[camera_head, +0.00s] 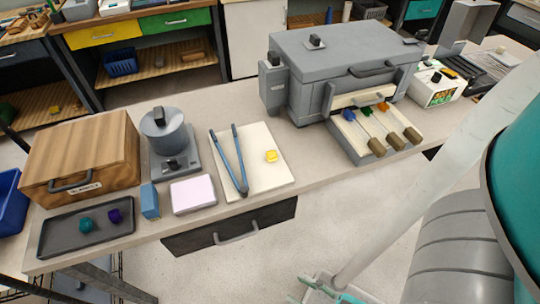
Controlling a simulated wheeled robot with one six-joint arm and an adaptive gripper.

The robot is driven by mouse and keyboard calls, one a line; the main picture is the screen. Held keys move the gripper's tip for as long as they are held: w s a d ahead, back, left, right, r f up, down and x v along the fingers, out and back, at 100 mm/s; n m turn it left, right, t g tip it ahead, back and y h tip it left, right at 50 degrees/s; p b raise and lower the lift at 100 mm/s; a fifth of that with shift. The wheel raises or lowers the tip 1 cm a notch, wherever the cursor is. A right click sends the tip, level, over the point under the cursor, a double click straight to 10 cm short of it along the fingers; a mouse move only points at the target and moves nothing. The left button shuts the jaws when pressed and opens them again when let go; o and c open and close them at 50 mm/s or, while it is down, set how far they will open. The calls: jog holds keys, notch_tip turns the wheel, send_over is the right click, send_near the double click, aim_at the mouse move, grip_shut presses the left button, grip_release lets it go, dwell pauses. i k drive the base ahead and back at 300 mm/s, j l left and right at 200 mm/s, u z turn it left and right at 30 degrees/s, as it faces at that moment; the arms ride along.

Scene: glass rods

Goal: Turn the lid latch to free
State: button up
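A grey kiln-like box (302,92) with a flat grey lid (350,45) stands at the back of the bench in the head view. The lid looks closed. A small dark knob on a pale plate (316,41) sits on top of the lid, toward its left; I cannot tell whether this is the latch or read its setting. A second dark fitting (422,35) shows at the lid's right end. A dark bar handle (372,69) is on the front.
An extended front tray (352,143) holds several coloured rods with brown ends. A pale board (270,185) carries tongs (240,160) and a yellow piece (271,156). Left are a grey pot device (165,131), wooden box (83,150) and dark tray (60,236).

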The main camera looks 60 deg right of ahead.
aim_at(421, 35)
jog(key=z, duration=2.1)
jog(key=i+l+z, duration=0.1)
jog(key=l+z, duration=0.15)
jog(key=l, duration=0.35)
